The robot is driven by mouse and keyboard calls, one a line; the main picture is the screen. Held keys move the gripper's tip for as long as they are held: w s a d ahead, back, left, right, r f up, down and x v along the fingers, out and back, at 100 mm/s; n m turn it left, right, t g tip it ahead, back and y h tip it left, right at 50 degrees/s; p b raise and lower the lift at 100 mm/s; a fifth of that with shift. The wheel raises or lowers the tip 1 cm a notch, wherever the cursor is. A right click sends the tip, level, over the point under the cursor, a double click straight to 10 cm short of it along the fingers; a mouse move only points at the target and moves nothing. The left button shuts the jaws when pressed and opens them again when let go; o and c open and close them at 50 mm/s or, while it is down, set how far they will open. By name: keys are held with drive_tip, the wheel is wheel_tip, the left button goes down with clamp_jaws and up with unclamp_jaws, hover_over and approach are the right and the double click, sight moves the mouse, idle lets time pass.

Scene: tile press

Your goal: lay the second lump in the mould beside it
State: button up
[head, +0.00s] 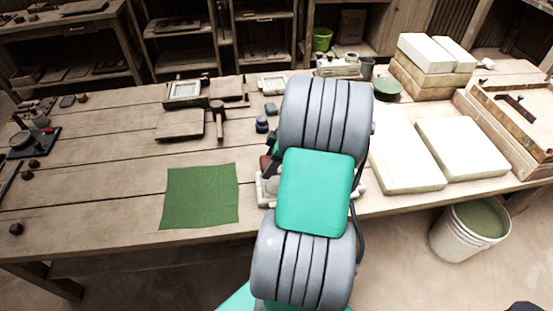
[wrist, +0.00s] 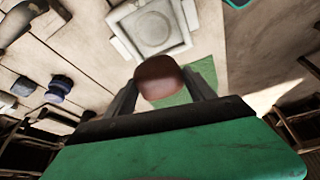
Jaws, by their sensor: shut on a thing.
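My gripper (wrist: 160,88) is shut on a reddish-brown clay lump (wrist: 159,74), with one finger on each side of it. A pale square mould (wrist: 122,20) with a round recess lies just past the lump in the wrist view. I see no lump in the visible part of its recess. In the head view my arm covers most of the mould; a pale edge (head: 264,193) shows at its left. A sliver of the lump (head: 265,163) shows there too. The gap between lump and mould cannot be told.
A green mat (head: 200,196) lies left of my arm. Several dark red lumps (head: 34,163) sit at the far left. Small blue-grey pieces (head: 262,125) stand behind the mould. White slabs (head: 403,150) fill the right of the table. A white bucket (head: 470,232) stands on the floor.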

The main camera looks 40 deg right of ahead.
drive_tip(key=shift+s+d+f, duration=0.5)
drive_tip(key=shift+s+d, duration=0.15)
drive_tip(key=shift+s, duration=0.05)
wheel_tip(320, 180, down, 8)
drive_tip(key=b, duration=0.5)
drive_tip(key=shift+w+r+b, duration=0.1)
drive_tip(key=shift+r+b, duration=0.05)
drive_tip(key=shift+b, duration=0.15)
drive_tip(key=o, duration=1.7)
drive_tip(key=shift+o, duration=0.2)
